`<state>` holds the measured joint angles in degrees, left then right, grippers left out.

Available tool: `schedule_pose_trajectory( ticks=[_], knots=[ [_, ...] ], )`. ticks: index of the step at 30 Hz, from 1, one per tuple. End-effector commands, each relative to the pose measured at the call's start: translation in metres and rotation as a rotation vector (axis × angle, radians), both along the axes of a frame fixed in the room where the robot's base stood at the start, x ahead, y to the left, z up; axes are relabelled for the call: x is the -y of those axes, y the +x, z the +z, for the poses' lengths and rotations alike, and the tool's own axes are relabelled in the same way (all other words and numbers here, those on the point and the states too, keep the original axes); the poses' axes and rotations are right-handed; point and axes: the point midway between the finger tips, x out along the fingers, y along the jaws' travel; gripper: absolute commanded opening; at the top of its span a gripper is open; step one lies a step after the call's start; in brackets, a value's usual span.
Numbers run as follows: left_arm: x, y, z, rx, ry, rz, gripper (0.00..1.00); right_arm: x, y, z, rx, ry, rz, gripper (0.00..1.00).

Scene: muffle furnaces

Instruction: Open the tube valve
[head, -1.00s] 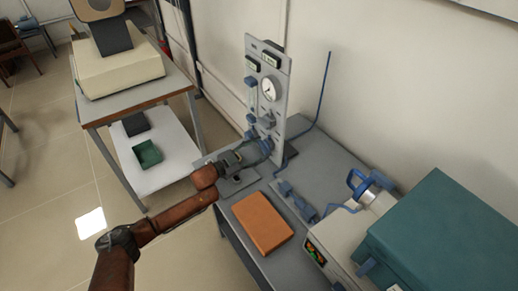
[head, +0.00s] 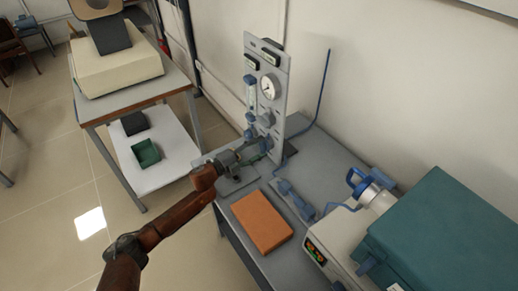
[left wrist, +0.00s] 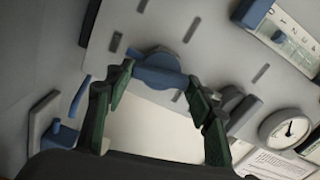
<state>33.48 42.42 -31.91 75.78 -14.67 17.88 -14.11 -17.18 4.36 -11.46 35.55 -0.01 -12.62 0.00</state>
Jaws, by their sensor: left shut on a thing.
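The tube valve (left wrist: 158,74) is a blue handle on a round blue base, low on the grey upright gauge panel (head: 282,72). In the left wrist view the handle lies crosswise between the green fingers of my left gripper (left wrist: 160,92), with its ends at the two fingertips. My left gripper (head: 262,147) is shut on this handle, and in the head view it mostly hides the handle. How far the valve is turned cannot be told. My right gripper is not in view.
The panel carries a round gauge (head: 269,87) and a knob (head: 265,119) above the gripper. An orange block (head: 262,222) lies on the grey bench in front. A thin blue tube (head: 325,88) rises behind. A teal furnace (head: 440,225) stands to the right.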

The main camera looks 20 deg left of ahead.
Motion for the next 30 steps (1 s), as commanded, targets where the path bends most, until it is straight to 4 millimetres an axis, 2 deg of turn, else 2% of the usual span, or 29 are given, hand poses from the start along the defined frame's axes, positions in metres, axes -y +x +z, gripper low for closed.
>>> schedule_pose_trajectory(
  ticks=[12, 29, 30],
  knots=[
    [0.0002, -0.0007, -0.0032, 0.122, 0.159, -0.001, 0.25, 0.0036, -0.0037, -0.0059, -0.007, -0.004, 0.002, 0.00],
    [0.0004, -0.0008, -0.0029, 0.142, 0.186, -0.002, 0.25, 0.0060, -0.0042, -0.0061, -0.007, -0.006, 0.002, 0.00],
    [0.0004, -0.0008, -0.0029, 0.142, 0.186, -0.002, 0.50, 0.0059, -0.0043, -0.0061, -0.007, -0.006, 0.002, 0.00]
  ],
)
